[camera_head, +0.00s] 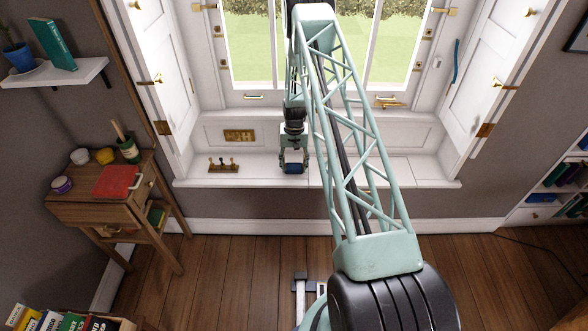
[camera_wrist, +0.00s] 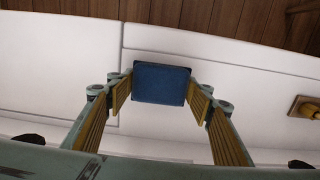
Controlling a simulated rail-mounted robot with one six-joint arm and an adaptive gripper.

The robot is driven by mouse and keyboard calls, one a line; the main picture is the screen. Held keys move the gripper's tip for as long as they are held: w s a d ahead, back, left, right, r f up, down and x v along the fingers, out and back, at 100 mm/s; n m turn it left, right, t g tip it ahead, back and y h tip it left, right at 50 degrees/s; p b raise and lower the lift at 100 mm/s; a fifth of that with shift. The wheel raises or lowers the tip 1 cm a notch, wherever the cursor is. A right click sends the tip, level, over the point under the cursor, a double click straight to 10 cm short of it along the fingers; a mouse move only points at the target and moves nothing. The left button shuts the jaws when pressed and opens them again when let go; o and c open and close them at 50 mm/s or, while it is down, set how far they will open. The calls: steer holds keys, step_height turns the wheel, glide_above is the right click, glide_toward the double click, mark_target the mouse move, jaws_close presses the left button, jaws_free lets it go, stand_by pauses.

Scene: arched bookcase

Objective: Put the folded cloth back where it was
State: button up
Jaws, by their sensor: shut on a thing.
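The folded cloth is a small dark blue block (camera_wrist: 161,83) between my finger pads in the wrist view. In the head view the blue cloth (camera_head: 292,168) shows low in my gripper (camera_head: 293,163), over the white window sill (camera_head: 350,172). My gripper (camera_wrist: 160,92) points down and is shut on the cloth, with one finger at each side of it. I cannot tell whether the cloth touches the sill or is just above it.
A small brass stand with knobs (camera_head: 223,167) is on the sill left of my gripper. Open white shutters (camera_head: 150,80) flank the window. A wooden side table (camera_head: 110,208) with a red item (camera_head: 117,181) and pots stands at left. The sill to the right is clear.

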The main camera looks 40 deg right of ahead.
mark_target(294, 166)
steer(key=shift+f, duration=0.25)
steer(key=shift+f, duration=0.2)
steer(key=o, duration=0.8)
steer(key=shift+r, duration=0.2)
step_height(294, 166, up, 12)
steer(key=p, duration=0.1)
steer(key=shift+p, duration=0.35)
stand_by(0.7)
